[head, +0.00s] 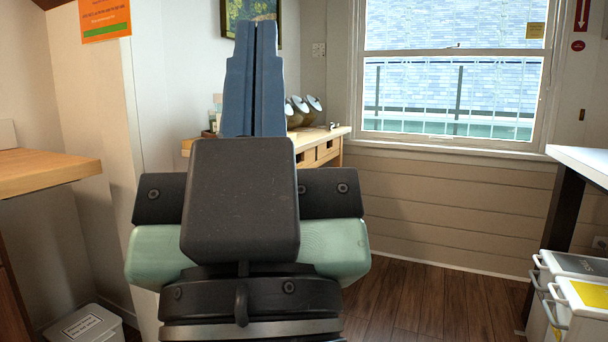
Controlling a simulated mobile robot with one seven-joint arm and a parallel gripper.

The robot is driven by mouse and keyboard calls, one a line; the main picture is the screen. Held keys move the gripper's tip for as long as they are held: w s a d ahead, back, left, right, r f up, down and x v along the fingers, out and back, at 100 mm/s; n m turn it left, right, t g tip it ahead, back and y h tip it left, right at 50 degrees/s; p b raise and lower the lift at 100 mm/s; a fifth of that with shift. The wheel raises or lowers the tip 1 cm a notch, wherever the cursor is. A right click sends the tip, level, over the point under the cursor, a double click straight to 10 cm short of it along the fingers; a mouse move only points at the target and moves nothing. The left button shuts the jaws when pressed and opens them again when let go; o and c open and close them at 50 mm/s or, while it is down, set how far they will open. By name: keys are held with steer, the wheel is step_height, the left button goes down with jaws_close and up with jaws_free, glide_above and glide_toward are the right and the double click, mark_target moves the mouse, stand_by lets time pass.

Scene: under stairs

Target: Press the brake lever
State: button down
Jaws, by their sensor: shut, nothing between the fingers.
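I cannot make out a brake lever in this view. The gripper body and fingers hide part of the back wall and the wooden counter behind them.
A wooden counter (326,137) with round-faced metallic objects (302,106) stands behind the gripper. A wooden tabletop (40,172) is at left, with a grey bin (85,325) below. A white table (585,162) and lidded bins (582,290) are at right. The floor (440,305) between is clear.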

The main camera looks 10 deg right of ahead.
step_height(320, 180, up, 41)
steer(key=p, duration=3.8)
steer(key=shift+f, duration=0.1)
steer(key=shift+w, duration=0.1)
